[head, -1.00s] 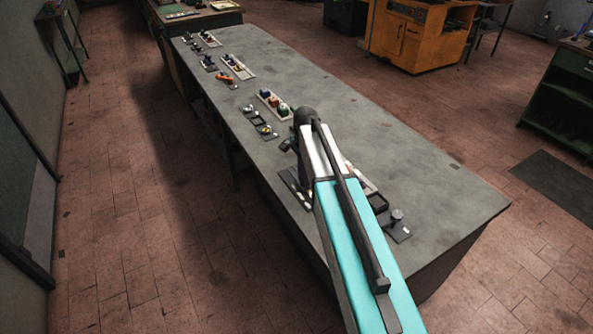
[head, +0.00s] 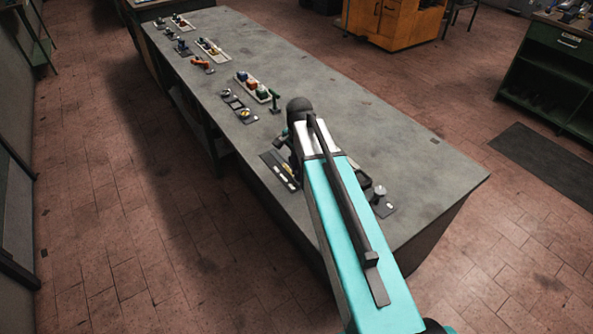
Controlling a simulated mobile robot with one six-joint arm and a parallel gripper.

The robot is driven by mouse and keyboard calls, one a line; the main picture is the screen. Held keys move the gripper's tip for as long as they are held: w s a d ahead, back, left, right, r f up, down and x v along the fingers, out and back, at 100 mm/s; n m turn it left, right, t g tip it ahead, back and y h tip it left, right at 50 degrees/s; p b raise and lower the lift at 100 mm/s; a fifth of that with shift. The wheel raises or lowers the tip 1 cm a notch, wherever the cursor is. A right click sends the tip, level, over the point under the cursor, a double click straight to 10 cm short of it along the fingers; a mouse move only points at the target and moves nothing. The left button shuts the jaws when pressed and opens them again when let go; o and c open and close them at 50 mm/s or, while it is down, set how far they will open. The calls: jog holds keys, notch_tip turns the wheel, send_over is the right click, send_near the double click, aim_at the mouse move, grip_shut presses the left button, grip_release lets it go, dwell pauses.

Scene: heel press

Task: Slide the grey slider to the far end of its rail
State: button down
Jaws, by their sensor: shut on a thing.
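A dark plate with pale strips (head: 279,169) lies on the near left part of the bench, beside my wrist. It looks like the rail's plate, but its right end is behind my arm. My gripper (head: 293,160) shows only as a dark sliver at that end, low over the plate. Its fingertips are hidden by my turquoise arm. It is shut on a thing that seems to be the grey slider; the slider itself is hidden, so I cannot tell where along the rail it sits.
The grey bench (head: 400,150) is clear on its right side. A plate with a round knob (head: 380,193) is right of my arm. An orange lever (head: 202,64) stands farther back.

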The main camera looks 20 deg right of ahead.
jog(key=shift+s+d, duration=0.15)
jog(key=shift+s, duration=0.1)
jog(key=c, duration=1.6)
grip_release()
jog(key=shift+s, duration=0.1)
jog(key=shift+c, duration=0.2)
jog(key=shift+r, duration=0.15)
jog(key=shift+w+r, duration=0.2)
jog(key=shift+r, duration=0.45)
notch_tip(320, 180, up, 12)
jog(key=b, duration=0.3)
jog(key=shift+s+r, duration=0.1)
jog(key=shift+r, duration=0.05)
